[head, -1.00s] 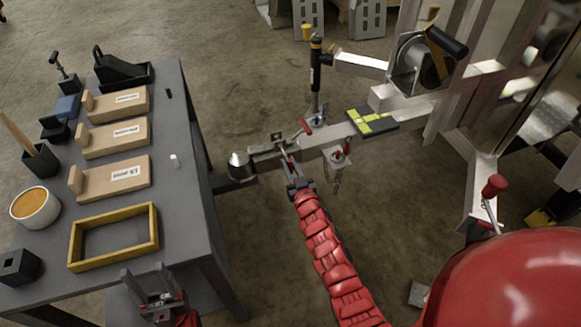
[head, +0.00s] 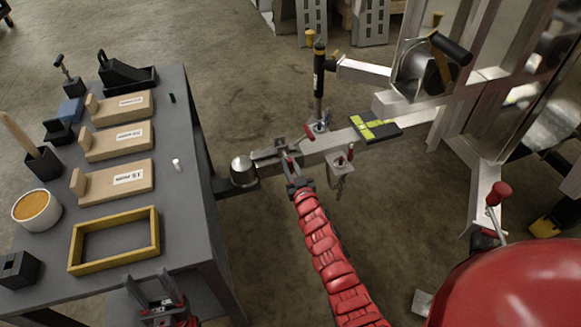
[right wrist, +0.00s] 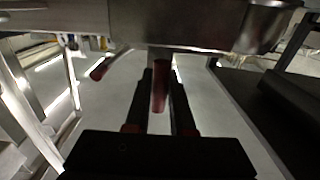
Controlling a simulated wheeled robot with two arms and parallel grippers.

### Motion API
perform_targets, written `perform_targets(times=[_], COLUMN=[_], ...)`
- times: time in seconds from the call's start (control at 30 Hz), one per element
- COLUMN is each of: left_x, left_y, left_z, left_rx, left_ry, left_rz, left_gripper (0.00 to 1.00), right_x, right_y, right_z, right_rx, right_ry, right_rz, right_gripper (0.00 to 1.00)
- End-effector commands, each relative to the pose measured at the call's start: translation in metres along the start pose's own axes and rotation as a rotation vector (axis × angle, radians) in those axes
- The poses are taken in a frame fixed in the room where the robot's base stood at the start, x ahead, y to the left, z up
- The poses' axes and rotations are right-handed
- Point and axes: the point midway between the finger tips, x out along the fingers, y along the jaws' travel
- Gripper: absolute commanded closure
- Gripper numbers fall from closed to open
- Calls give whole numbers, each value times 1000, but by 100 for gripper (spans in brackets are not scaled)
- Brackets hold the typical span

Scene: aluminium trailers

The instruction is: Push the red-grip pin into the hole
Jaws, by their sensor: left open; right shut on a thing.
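The red-grip pin (right wrist: 159,88) stands upright between the two black fingers of my right gripper (right wrist: 159,98) in the right wrist view. The gripper is shut on its red grip. The top end of the pin meets the dark underside of the metal coupler (right wrist: 200,28); the hole is hidden, and I cannot tell how deep the pin sits. In the head view my right gripper (head: 291,172) is at the near side of the trailer coupler (head: 268,153). My left gripper (head: 155,292) is open and empty by the table's front edge.
The grey table (head: 190,215) at left holds wooden blocks (head: 118,140), a yellow frame (head: 112,212) and a cup (head: 36,207). The trailer tongue (head: 335,140) carries a jack (head: 319,85) and a winch (head: 410,68). A red-handled lever (head: 498,193) stands at right.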

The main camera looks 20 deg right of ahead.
Motion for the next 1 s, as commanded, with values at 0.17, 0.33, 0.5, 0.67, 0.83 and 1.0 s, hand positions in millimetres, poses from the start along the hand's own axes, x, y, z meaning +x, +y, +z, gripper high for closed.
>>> perform_targets(times=[0.17,0.33,0.5,0.67,0.83,1.0], left_x=[-1,-2,-4,-5,-6,-7], left_y=[0,0,0,0,0,0], left_z=[0,0,1,1,1,1], left_rx=[0,0,0,0,0,0], left_ry=[0,0,0,0,0,0], left_rz=[0,0,0,0,0,0], left_gripper=[45,45,45,45,45,45], right_x=[5,10,14,18,22,26], right_y=[0,0,0,0,0,0], right_z=[-1,-1,-1,0,0,0], right_rx=[0,1,1,0,0,0], right_ry=[2,3,3,1,0,0], right_rz=[0,0,0,0,0,0], right_gripper=[100,100,100,100,100,100])
